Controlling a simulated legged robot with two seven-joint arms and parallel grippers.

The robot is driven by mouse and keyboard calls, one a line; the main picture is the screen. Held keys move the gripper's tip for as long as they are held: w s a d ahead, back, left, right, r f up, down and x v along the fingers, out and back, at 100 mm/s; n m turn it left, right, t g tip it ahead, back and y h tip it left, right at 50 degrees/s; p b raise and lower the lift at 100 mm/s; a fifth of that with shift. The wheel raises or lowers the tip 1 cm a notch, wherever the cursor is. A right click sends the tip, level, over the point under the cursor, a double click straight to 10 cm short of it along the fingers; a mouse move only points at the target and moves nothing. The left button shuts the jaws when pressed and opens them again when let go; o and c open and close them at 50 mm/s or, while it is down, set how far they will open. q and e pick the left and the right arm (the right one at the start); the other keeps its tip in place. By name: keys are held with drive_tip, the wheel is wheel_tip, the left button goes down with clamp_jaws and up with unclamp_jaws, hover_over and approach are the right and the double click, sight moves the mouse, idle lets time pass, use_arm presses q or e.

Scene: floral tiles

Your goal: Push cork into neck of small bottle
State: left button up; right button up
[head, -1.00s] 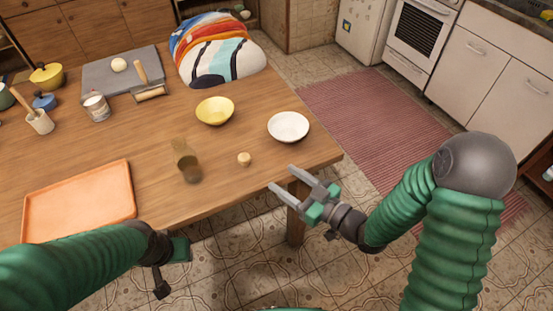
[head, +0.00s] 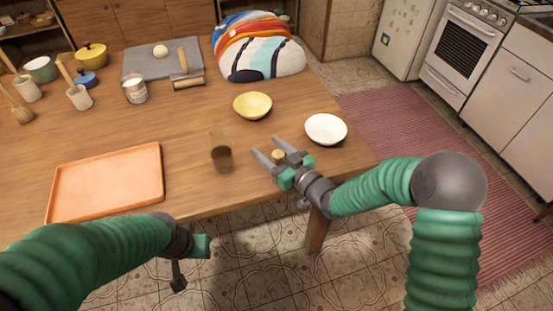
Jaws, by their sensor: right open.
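The small bottle (head: 220,153), brownish and see-through, stands upright on the wooden table near its front edge. The cork (head: 278,156) is a small tan piece to the right of the bottle, apart from it. My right gripper (head: 268,148) is open over the table, its two fingers pointing toward the back left. The cork shows between these fingers, near their base; I cannot tell whether they touch it. My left gripper (head: 200,246) is low in front of the table's front edge, away from bottle and cork; its fingers cannot be made out clearly.
A white bowl (head: 326,129) stands close behind my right gripper, and a yellow bowl (head: 252,105) is farther back. An orange tray (head: 107,183) lies at the left. The wooden table (head: 190,190) is bare between tray and bottle.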

drive_tip(key=shift+d+r, duration=0.1)
drive_tip(key=shift+d, duration=0.25)
drive_tip(key=c, duration=0.4)
drive_tip(key=shift+a, duration=0.15)
clamp_jaws()
